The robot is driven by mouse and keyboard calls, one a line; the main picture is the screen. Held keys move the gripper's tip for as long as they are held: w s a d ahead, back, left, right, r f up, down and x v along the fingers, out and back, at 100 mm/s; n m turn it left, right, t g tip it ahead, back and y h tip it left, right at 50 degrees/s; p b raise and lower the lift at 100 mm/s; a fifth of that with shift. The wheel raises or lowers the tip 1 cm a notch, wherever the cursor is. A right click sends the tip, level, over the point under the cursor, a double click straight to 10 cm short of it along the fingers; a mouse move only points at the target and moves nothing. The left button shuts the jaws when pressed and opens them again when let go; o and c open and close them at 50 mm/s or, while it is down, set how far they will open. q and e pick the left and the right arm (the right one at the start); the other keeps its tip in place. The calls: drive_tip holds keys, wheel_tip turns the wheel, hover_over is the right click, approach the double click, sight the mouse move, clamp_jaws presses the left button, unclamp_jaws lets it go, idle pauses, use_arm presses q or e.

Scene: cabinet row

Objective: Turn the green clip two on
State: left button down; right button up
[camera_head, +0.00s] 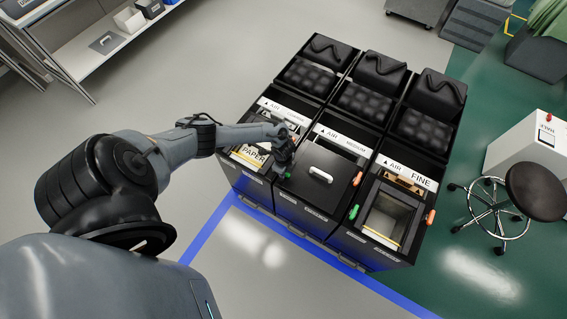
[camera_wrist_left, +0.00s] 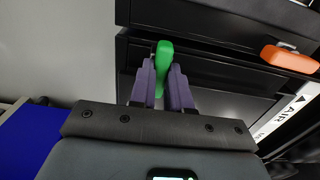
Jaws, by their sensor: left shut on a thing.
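A green clip (camera_wrist_left: 164,62) stands upright between the two purple-grey fingers of my left gripper (camera_wrist_left: 162,88) in the left wrist view. The fingers are shut on it, in front of a dark cabinet face. In the head view my left gripper (camera_head: 284,160) is at the left front edge of the middle cabinet (camera_head: 318,172), marked AIR MEDIUM. The gripper mostly hides the clip there. Another green clip (camera_head: 354,212) is on the left side of the cabinet marked FINE. My right gripper is not in view.
An orange clip (camera_wrist_left: 290,58) shows at the right in the wrist view. Orange clips also sit on the right sides of the middle (camera_head: 357,178) and FINE (camera_head: 430,216) cabinets. A stool (camera_head: 541,190) stands at right. The floor in front is clear, with a blue line (camera_head: 208,232).

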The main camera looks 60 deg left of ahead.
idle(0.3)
use_arm(q)
drive_tip(key=c, duration=1.1)
unclamp_jaws()
drive_tip(key=shift+r, duration=0.1)
drive_tip(key=shift+r+p, duration=2.1)
drive_tip(key=shift+r, duration=3.25)
